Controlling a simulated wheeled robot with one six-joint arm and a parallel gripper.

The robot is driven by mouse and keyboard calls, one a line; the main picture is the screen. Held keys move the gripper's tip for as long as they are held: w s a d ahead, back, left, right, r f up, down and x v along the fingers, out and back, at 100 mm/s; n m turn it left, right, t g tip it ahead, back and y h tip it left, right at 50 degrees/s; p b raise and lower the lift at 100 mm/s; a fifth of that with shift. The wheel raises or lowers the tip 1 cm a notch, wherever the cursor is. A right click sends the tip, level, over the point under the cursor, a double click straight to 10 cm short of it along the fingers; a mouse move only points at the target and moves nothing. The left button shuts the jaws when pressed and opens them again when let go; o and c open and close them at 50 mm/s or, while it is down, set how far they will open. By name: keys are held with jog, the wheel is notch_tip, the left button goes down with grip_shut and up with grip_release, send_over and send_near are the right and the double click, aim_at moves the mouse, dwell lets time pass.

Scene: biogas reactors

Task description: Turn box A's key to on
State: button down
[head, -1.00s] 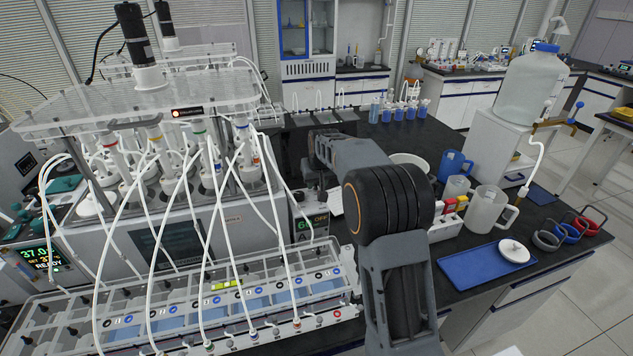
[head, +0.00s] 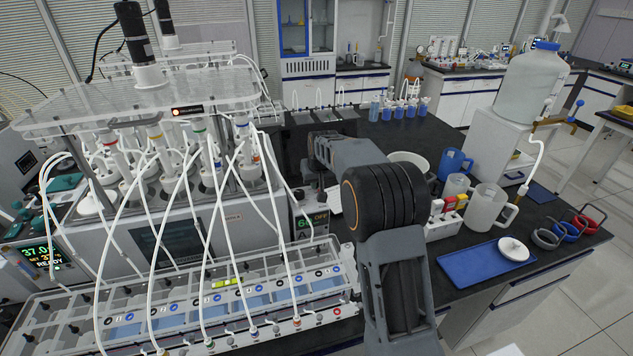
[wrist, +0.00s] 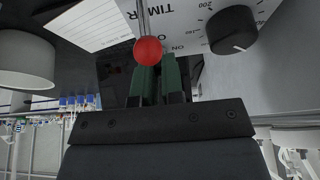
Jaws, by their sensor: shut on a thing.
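Box A (head: 308,228) is a grey unit at the right end of the reactor bath in the head view. Its green display reads OFF, with a letter A below. In the wrist view its pale panel (wrist: 190,22) carries the words TIMER and ON and a black round knob (wrist: 232,29). My gripper (wrist: 158,72) has dark green fingers, close together at the panel beside an ON mark. My arm hides the gripper in the head view.
A white cylindrical vessel (wrist: 25,60) is at the left in the wrist view. In the head view, jugs (head: 487,207), a blue tray (head: 485,264) and a white rack (head: 446,218) stand right of my arm. Tubes and the clear rack (head: 180,305) crowd the left.

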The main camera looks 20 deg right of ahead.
jog(key=m+h+b, duration=0.1)
jog(key=m, duration=0.2)
jog(key=shift+a, duration=0.15)
jog(key=shift+m+h+b, duration=0.35)
jog(key=shift+m+h, duration=0.25)
jog(key=shift+m, duration=0.8)
jog(key=c, duration=1.2)
grip_release()
jog(key=shift+c, duration=0.2)
jog(key=b+v, duration=0.1)
jog(key=v, duration=1.3)
jog(key=shift+w, duration=0.35)
jog(key=shift+r, duration=0.1)
